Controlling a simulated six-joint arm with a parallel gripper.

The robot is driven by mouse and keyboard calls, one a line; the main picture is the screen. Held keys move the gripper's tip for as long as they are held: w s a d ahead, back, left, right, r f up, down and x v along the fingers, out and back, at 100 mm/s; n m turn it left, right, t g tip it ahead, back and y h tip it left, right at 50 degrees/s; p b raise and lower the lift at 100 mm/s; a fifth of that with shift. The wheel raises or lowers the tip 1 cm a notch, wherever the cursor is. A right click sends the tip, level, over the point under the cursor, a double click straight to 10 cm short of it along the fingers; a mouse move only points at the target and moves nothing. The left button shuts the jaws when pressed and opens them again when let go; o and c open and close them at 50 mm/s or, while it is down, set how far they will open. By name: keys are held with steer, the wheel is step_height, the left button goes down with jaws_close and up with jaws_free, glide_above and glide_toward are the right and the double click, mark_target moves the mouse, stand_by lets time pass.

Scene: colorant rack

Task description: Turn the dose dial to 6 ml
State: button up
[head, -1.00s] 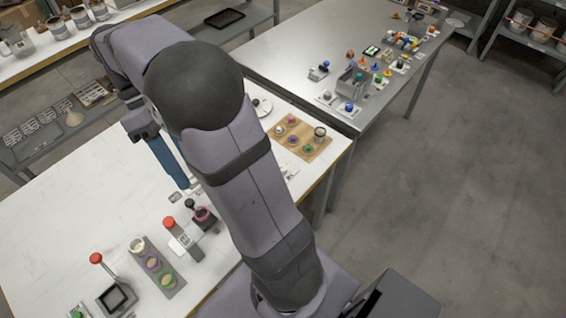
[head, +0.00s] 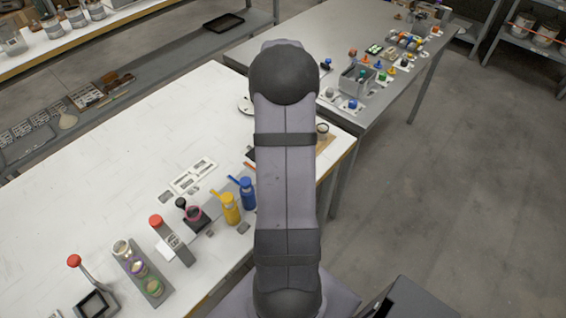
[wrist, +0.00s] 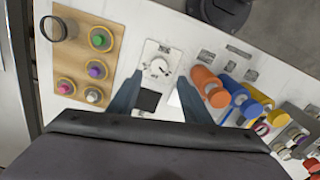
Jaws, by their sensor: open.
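The dose dial (wrist: 159,67) is a small round white knob with a dark mark, on a white plate (wrist: 164,48) in the wrist view. A printed scale surrounds it, but its numbers are too small to read. A black square (wrist: 147,100) lies on the near part of the plate. My gripper (wrist: 158,80) is open, with one blue-grey finger on each side of the plate. The dial shows between the fingertips. I cannot tell how high the fingers are above it. In the head view my arm hides the gripper and dial.
A wooden board (wrist: 68,73) with coloured knobs and a dark cup (wrist: 56,29) is left of the dial. Orange (wrist: 207,82), blue (wrist: 238,97) and yellow (wrist: 258,108) bottles stand to the right. A second table (head: 345,118) with small parts is behind.

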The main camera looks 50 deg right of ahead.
steer(key=shift+s+d+f, duration=0.1)
steer(key=shift+s+d, duration=0.1)
steer(key=shift+d, duration=0.05)
steer(key=shift+f+p, duration=0.9)
steer(key=shift+f, duration=2.75)
steer(key=shift+a, duration=0.1)
steer(key=c, duration=1.1)
steer(key=shift+o, duration=0.2)
